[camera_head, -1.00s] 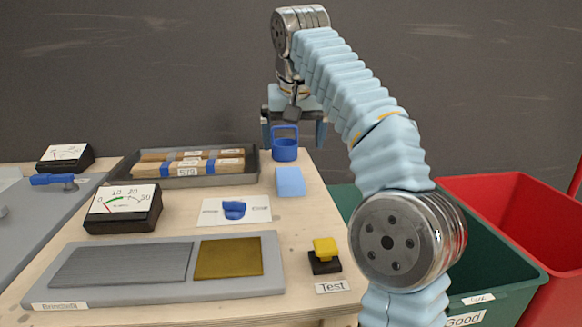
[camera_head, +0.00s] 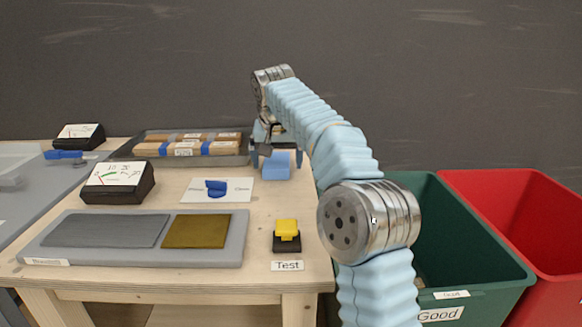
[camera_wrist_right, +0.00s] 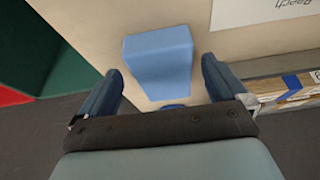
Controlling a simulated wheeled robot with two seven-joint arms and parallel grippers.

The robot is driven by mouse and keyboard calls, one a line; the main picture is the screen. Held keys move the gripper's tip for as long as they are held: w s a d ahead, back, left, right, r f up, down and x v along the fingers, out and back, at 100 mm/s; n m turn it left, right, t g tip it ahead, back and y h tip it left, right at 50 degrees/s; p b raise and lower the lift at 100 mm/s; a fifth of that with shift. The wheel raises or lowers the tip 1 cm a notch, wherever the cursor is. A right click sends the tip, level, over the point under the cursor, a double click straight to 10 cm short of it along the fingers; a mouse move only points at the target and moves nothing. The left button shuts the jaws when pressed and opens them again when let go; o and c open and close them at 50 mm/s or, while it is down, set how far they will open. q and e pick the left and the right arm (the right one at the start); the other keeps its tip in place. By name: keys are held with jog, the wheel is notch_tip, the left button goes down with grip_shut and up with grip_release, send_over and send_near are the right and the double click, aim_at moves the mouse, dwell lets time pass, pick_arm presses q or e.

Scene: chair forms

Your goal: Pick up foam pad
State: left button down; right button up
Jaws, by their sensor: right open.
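The foam pad (camera_head: 276,168) is a light blue block on the wooden table, near its right edge. In the right wrist view the foam pad (camera_wrist_right: 158,58) lies ahead between the two fingers, with bare table on both sides of it. My right gripper (camera_head: 276,156) is open over the pad's far part, and its fingers also show in the right wrist view (camera_wrist_right: 161,76). I see no contact with the pad. How high the fingertips are above the table is hard to tell. My left gripper is not in view.
A grey tray of wooden pieces (camera_head: 140,158) stands left of the gripper. A card with a blue knob (camera_head: 242,190), a meter (camera_head: 118,181) and a yellow button (camera_head: 286,228) are nearer. Green (camera_head: 470,235) and red (camera_head: 500,180) bins stand right of the table.

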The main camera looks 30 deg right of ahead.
jog(key=shift+w+f, duration=0.15)
jog(key=shift+f, duration=0.15)
jog(key=shift+a, duration=0.1)
jog(key=c, duration=1.1)
jog(key=shift+r, duration=0.1)
